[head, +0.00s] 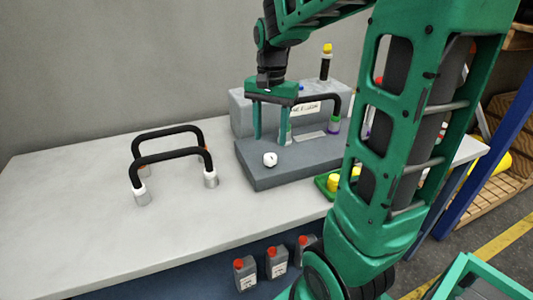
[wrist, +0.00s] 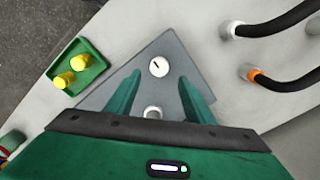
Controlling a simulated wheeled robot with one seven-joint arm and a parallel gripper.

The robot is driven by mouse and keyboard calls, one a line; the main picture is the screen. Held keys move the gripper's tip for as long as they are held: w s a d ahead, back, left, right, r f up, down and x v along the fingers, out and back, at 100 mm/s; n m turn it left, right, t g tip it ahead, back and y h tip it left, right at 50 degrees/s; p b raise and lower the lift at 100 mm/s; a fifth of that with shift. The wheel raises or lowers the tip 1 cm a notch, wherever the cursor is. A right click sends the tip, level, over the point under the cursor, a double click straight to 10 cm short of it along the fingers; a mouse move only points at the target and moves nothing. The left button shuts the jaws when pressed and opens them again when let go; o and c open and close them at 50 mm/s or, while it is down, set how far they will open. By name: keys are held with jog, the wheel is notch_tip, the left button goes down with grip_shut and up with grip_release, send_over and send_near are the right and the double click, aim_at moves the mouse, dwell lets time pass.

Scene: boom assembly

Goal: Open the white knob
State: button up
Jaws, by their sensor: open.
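The white knob (head: 270,159) sits on top of the grey base block (head: 260,178), near its front edge. In the wrist view the knob (wrist: 158,67) is round and white with a short dark mark on its face. My green gripper (head: 271,138) points down above the block, a little behind the knob. In the wrist view my gripper (wrist: 160,82) has its fingers wide apart, with the knob just beyond the tips and nothing held. A pale round fitting (wrist: 153,112) shows between the fingers, nearer the palm, partly hidden.
A black hose with a green-banded end (head: 334,124) stands right of the gripper. Two black hose loops (head: 170,154) stand on the left of the table. A green tray (head: 322,184) with yellow caps (head: 333,183) lies right of the block.

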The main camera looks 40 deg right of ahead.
aim_at(270, 156)
notch_tip(270, 156, down, 7)
jog(key=shift+r, duration=0.1)
jog(key=shift+c, duration=0.2)
